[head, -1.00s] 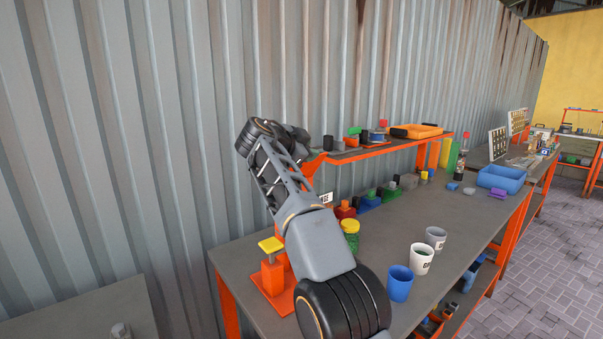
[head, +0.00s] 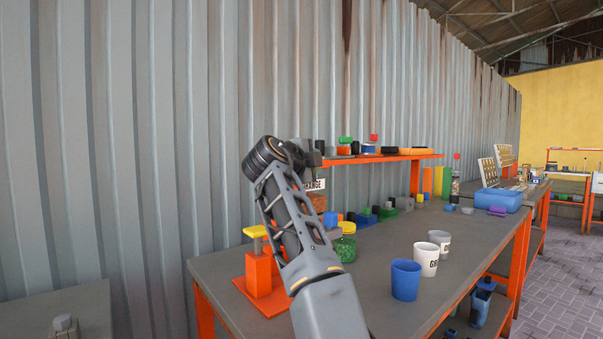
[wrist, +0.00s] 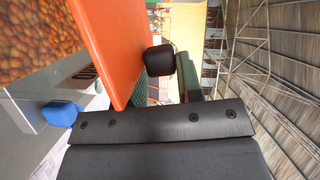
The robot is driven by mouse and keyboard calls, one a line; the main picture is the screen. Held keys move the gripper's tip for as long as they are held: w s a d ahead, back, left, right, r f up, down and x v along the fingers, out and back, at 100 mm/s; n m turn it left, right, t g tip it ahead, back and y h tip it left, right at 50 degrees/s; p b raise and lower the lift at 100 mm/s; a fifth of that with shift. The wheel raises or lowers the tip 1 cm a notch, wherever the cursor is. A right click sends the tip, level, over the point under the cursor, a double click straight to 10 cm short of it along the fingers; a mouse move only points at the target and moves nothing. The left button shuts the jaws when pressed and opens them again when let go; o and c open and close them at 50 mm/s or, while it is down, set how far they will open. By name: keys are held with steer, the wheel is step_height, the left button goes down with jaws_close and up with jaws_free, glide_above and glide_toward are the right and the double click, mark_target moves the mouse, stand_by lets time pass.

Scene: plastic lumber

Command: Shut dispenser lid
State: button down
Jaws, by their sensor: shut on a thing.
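The dispenser with orange pellets (head: 317,203) stands at the back of the bench, partly behind my arm; a white label with dark letters shows on it. Its pellets (wrist: 40,35) also show at the upper left of the wrist view. My gripper (head: 308,157) is above it, beside the left end of the raised shelf. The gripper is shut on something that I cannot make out. In the wrist view, its dark body fills the bottom, with a flat orange panel just beyond it. Whether that panel is the lid or the shelf edge is unclear.
The orange-edged shelf (head: 385,158) holds several small items. A jar of green pellets (head: 345,246) and an orange stand with a yellow top (head: 258,272) flank my arm. Blue (head: 406,281), white (head: 426,260) and grey cups stand at right. The bench front is otherwise clear.

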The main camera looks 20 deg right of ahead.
steer(key=shift+s+f+m+b, duration=0.1)
steer(key=shift+f+m+b, duration=0.1)
steer(key=shift+m+b, duration=0.15)
stand_by(0.3)
steer(key=c, duration=1)
jaws_free()
steer(key=shift+o, duration=0.6)
steer(key=shift+f, duration=0.15)
